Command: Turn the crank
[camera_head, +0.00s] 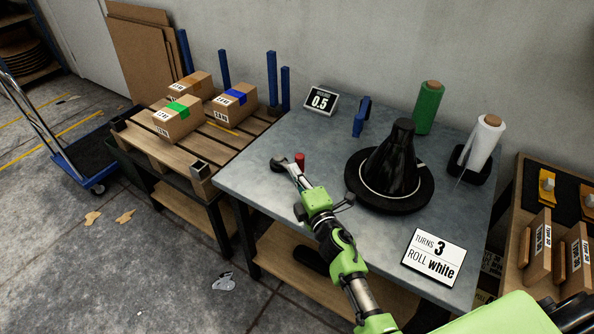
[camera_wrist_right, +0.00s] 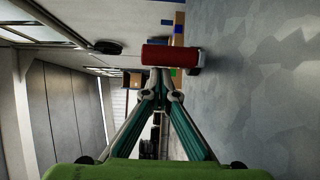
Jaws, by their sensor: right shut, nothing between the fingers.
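The crank's red handle (camera_head: 300,160) stands upright near the front-left part of the grey table (camera_head: 262,130). It also shows in the right wrist view (camera_wrist_right: 170,55), just beyond my fingertips, with a dark piece at its table end. My right gripper (camera_head: 289,169) is shut and empty, close beside the handle; I cannot tell whether they touch. Its closed fingertips show in the right wrist view (camera_wrist_right: 159,74). A cone wrapped in black (camera_head: 391,166) stands on a round black base (camera_head: 412,202) to the right. My left gripper is not in view.
A small display (camera_head: 321,100) reads 0.5. A sign (camera_head: 434,257) reads "TURNS 3 ROLL white". Green (camera_head: 428,106) and white (camera_head: 484,142) rolls stand at the back right. A pallet (camera_head: 160,145) with 3 boxes is at the left, and a blue cart (camera_head: 85,165) beyond.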

